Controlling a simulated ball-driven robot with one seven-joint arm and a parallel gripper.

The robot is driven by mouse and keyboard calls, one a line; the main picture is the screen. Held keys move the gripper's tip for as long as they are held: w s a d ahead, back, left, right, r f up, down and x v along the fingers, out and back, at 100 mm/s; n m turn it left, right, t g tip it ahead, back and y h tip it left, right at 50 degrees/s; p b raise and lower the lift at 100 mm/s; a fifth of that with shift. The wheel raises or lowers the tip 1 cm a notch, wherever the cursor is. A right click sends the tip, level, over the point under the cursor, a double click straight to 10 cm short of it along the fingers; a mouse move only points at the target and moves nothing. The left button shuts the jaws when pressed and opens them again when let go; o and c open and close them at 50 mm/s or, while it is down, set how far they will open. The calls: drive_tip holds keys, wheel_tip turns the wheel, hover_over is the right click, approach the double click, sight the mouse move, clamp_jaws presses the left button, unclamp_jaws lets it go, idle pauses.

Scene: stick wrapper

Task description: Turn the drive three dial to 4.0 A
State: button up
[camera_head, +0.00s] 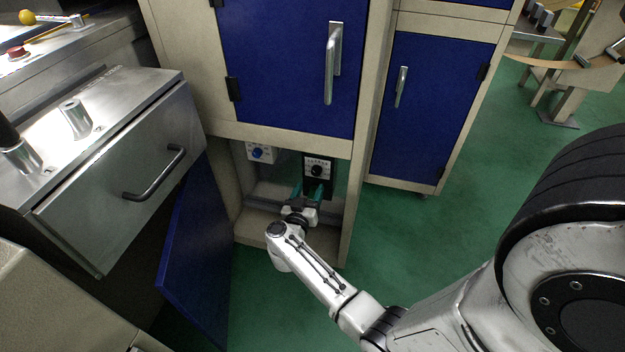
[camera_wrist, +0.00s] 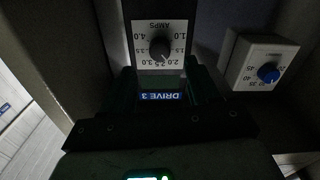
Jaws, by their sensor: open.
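The drive three dial is a black knob (camera_head: 317,171) on a white scale plate inside the open lower bay. In the wrist view the knob (camera_wrist: 160,49) shows upside down below the word AMPS, with numbers around it including 1.0 and 4.0. The pointer's exact setting is too small to read. I see no contact with the knob.
A second box with a blue knob (camera_head: 258,153) is mounted left of the dial; it shows at right in the wrist view (camera_wrist: 268,73). The bay's side walls are close. A blue door (camera_head: 199,255) hangs open at left. Green floor (camera_head: 400,235) is clear at right.

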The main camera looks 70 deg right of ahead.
sight(316, 173)
drive_tip(key=shift+w+d+b, duration=0.2)
drive_tip(key=shift+d+b, duration=0.75)
drive_tip(key=shift+d, duration=2.15)
drive_tip(key=c, duration=1)
drive_tip(key=shift+c, duration=0.2)
